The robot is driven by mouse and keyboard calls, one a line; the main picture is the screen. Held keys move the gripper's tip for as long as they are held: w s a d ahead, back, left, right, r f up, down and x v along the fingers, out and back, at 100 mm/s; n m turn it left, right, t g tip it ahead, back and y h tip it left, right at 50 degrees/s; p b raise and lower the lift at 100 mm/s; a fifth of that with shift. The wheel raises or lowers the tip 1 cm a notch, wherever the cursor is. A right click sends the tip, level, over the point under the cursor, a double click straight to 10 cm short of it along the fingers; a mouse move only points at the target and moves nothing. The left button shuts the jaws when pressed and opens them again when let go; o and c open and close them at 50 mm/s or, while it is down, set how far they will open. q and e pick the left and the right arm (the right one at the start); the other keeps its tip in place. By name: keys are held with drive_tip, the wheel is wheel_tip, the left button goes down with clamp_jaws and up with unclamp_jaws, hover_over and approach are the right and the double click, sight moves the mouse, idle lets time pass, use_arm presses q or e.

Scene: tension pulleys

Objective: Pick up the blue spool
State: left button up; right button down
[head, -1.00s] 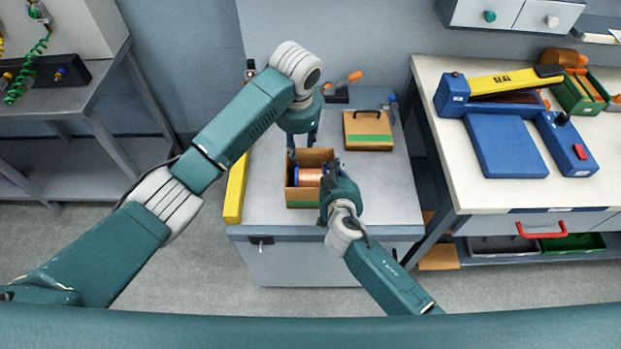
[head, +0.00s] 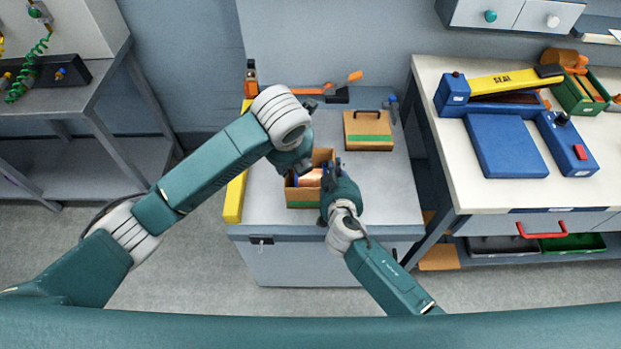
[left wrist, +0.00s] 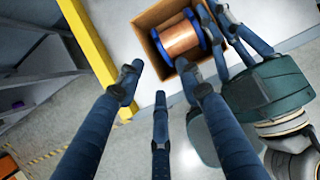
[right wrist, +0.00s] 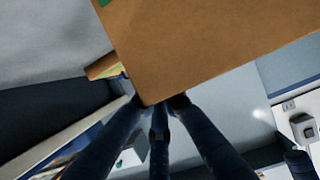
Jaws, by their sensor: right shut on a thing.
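The blue spool (left wrist: 180,40), wound with copper wire, lies in an open cardboard box (head: 304,203) with a green band. In the head view the spool (head: 310,178) is partly covered by my left wrist. My left gripper (left wrist: 160,84) is open and empty, with its fingers spread beside the box in the left wrist view. The head view hides its fingertips. My right gripper (head: 332,170) is at the box's right side, shut on the box wall. In the right wrist view its fingertips meet the edge of the cardboard box (right wrist: 220,45).
A yellow bar (head: 235,198) runs along the bench's left edge. A brown case with a green stripe (head: 368,131) lies behind and right of the box. A white table (head: 440,75) with a blue sealer (head: 507,147) stands to the right. The bench front right is clear.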

sight(310, 179)
use_arm(q)
drive_tip(key=x, duration=0.6)
drive_tip(key=shift+s+x, duration=0.15)
drive_tip(key=shift+x, duration=1.3)
drive_tip(key=shift+s+x, duration=0.15)
drive_tip(key=shift+x, duration=1.25)
drive_tip(key=shift+a+f, duration=0.15)
drive_tip(key=shift+c, duration=0.4)
clamp_jaws()
drive_tip(key=shift+w+d+r, duration=0.15)
drive_tip(key=shift+d+r, duration=0.05)
